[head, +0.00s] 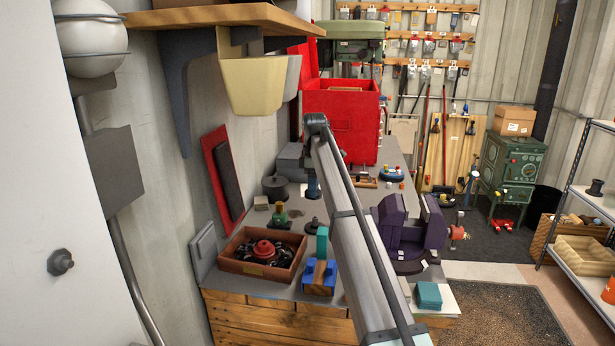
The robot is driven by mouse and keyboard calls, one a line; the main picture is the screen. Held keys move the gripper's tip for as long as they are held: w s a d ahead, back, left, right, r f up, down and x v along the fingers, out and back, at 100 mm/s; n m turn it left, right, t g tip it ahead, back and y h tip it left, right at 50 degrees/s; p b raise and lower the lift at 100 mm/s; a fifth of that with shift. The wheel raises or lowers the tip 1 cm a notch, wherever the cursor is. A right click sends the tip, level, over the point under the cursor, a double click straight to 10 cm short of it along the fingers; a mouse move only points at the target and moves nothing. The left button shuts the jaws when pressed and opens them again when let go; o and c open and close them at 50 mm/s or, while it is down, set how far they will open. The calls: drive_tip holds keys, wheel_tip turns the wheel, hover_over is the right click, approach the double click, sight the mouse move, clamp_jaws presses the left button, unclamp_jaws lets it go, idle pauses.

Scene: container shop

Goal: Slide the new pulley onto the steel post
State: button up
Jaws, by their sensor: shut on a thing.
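My gripper (312,172) hangs down from the end of my arm over the grey bench, small and partly hidden by the arm. It is shut on a small blue piece (313,188), which looks like the new pulley; its shape is hard to make out. Just below it, a dark round base with a short upright (312,224) stands on the bench and may be the steel post. The blue piece appears above it and apart from it. A red pulley-like part (263,250) lies among black pieces in a brown tray (232,266) to the left.
A green-topped part (281,217) and a dark round pot (276,187) stand left of my gripper. A blue and wooden block (319,276) is in front. A purple vise (405,235) and a red box (342,120) are nearby. A shelf with cream bins (253,85) overhangs the left wall.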

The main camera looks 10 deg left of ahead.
drive_tip(key=shift+s+d+f, duration=0.2)
drive_tip(key=shift+s+f, duration=0.35)
drive_tip(key=shift+f, duration=0.3)
drive_tip(key=shift+s+d+f, duration=0.15)
drive_tip(key=shift+s+f, duration=0.45)
drive_tip(key=shift+f, duration=0.25)
drive_tip(key=shift+s+d+f, duration=0.2)
drive_tip(key=shift+s+f, duration=0.35)
drive_tip(key=shift+f, duration=0.3)
drive_tip(key=shift+f, duration=1.25)
idle(0.4)
drive_tip(key=o, duration=1.3)
drive_tip(key=shift+r, duration=0.1)
wheel_tip(320, 180, up, 7)
idle(0.7)
